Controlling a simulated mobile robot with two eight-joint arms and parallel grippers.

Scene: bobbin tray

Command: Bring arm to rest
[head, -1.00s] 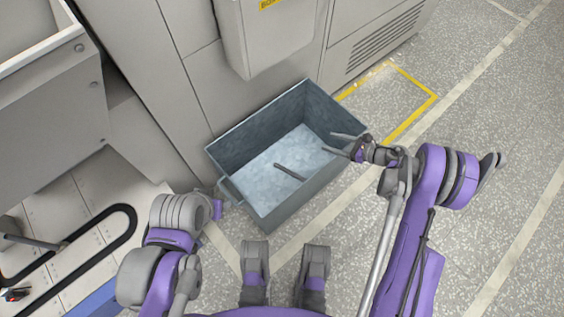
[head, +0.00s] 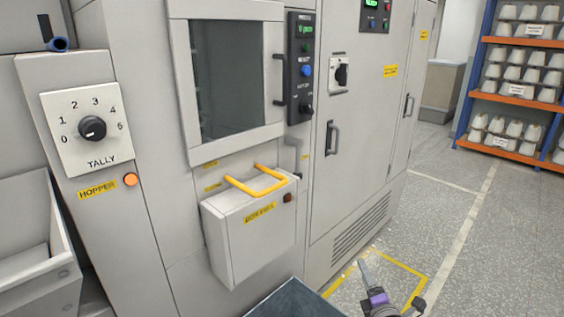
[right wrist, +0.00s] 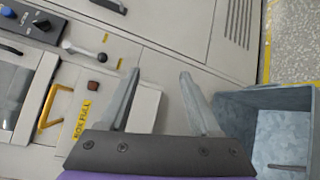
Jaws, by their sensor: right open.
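My right gripper (head: 368,284) shows at the bottom right of the head view, by the yellow floor marking and to the right of the grey bin (head: 292,302). In the right wrist view my right gripper (right wrist: 160,80) is open, with its two fingers apart and nothing between them. The bin (right wrist: 255,103) is at the right there, with a thin dark rod (right wrist: 287,167) on its floor. My left gripper is not in view.
A pale box (head: 250,230) with a yellow handle (head: 257,186) juts from the machine front above the bin. A tally dial (head: 92,128) and hopper (head: 40,240) are at the left. Shelves (head: 515,92) stand at the far right. Open floor (head: 440,215) lies between.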

